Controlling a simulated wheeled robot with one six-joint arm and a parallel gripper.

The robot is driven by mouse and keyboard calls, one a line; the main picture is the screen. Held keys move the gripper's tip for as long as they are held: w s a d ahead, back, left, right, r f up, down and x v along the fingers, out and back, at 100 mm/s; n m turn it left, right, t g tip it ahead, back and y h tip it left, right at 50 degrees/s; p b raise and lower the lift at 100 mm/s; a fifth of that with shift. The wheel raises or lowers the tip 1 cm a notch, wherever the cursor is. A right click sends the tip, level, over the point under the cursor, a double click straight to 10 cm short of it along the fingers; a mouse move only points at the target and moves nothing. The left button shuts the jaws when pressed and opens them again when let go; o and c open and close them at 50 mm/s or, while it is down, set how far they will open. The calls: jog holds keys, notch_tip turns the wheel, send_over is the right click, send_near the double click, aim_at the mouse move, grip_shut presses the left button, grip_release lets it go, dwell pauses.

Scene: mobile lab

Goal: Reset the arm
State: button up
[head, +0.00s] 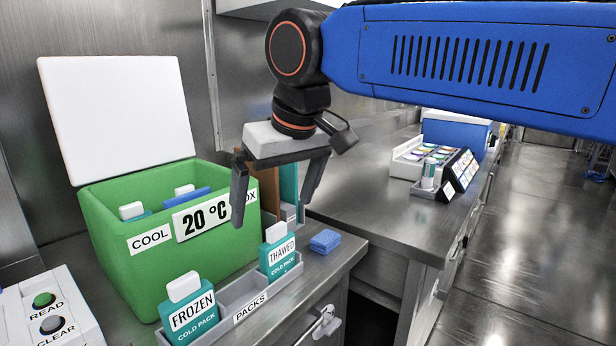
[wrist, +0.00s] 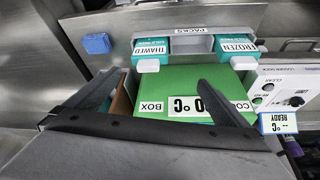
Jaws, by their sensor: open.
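My gripper (head: 272,190) is open and empty, with its fingers pointing down. In the head view it hangs in the air in front of the right end of the green cool box. In the wrist view its two fingers (wrist: 160,100) spread wide with the green box showing between them. My blue arm reaches in from the upper right to the gripper.
The green cool box (head: 140,262) has its white lid (head: 118,115) raised and a "20 °C" label. A packs tray (head: 240,295) holds a FROZEN pack (head: 190,318) and a THAWED pack (head: 278,255). A blue sponge-like block (head: 325,241) lies beside it. A button panel (head: 65,328) stands left.

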jog(key=s+d+f+m+h, duration=0.1)
jog(key=s+d+f+m, duration=0.1)
jog(key=d+f, duration=0.55)
jog(key=s+d+f+m+t, duration=0.15)
jog(key=d+f, duration=0.25)
jog(key=d, duration=0.7)
jog(key=s+d+f+m+g+h, duration=0.15)
jog(key=d+f, duration=0.35)
jog(key=d, duration=0.5)
jog(key=s+d+f+m+t, duration=0.1)
jog(key=s+d+f+m, duration=0.1)
jog(key=s+d+f, duration=0.4)
notch_tip(320, 180, down, 3)
jog(key=shift+s+f+m, duration=0.1)
jog(key=shift+s+m, duration=0.2)
